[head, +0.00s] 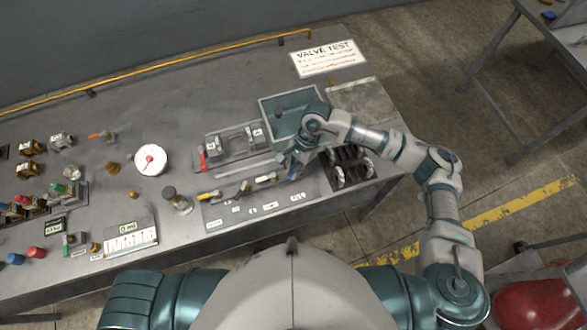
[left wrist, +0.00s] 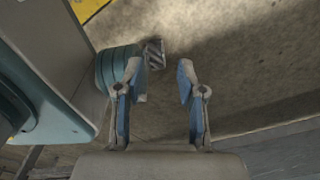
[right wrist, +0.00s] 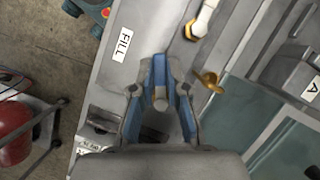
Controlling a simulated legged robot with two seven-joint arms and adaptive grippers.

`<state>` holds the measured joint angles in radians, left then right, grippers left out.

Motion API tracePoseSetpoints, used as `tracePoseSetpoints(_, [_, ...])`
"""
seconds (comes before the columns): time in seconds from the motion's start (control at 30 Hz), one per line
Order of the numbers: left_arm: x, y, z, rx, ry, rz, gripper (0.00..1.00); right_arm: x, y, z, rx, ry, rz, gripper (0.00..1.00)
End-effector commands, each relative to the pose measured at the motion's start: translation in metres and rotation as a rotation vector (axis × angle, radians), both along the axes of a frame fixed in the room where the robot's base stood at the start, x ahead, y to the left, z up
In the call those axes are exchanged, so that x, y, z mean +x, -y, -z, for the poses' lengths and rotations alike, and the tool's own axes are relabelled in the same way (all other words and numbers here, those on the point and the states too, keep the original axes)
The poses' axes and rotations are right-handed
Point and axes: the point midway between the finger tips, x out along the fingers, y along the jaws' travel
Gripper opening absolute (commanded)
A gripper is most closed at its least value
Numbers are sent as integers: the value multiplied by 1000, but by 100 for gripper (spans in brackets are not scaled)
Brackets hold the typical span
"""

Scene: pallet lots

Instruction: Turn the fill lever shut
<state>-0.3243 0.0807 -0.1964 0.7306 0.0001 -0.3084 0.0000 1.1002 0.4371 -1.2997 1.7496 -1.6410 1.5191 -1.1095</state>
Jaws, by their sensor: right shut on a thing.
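The valve panel (head: 253,206) lies near the bench's front edge, with a row of small levers. The FILL label (right wrist: 122,44) shows in the right wrist view, left of my right gripper (right wrist: 161,72). That gripper points down at the right end of the lever row; it also shows in the head view (head: 291,168). Its blue fingers are shut on the fill lever (right wrist: 160,98), which is mostly hidden between them. A brass piece (right wrist: 208,80) shows just right of the fingers. My left gripper (left wrist: 160,75) is open and empty over the floor, outside the head view.
A neighbouring lever (right wrist: 205,18) stands close by. A teal tray (head: 278,100) lies behind my right gripper, and a black rack (head: 350,168) is to its right. A round gauge (head: 150,159) and several fittings fill the bench's left side.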

Motion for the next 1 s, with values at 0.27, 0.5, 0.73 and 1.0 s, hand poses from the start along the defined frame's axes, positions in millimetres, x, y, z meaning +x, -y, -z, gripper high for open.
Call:
tracePoseSetpoints(0.27, [50, 8, -6, -4, 36, -6, 39, 8, -1, 2, 1, 10, 167, 0])
tracePoseSetpoints(0.5, [80, 14, -19, -6, 50, -11, 39, 12, -3, 1, 1, 12, 327, 0])
tracePoseSetpoints(0.73, [96, 17, -30, -7, 57, -14, 39, 15, -4, 0, 0, 12, 435, 0])
tracePoseSetpoints(1.0, [103, 18, -35, -8, 60, -15, 39, 17, -4, -1, 0, 14, 484, 0])
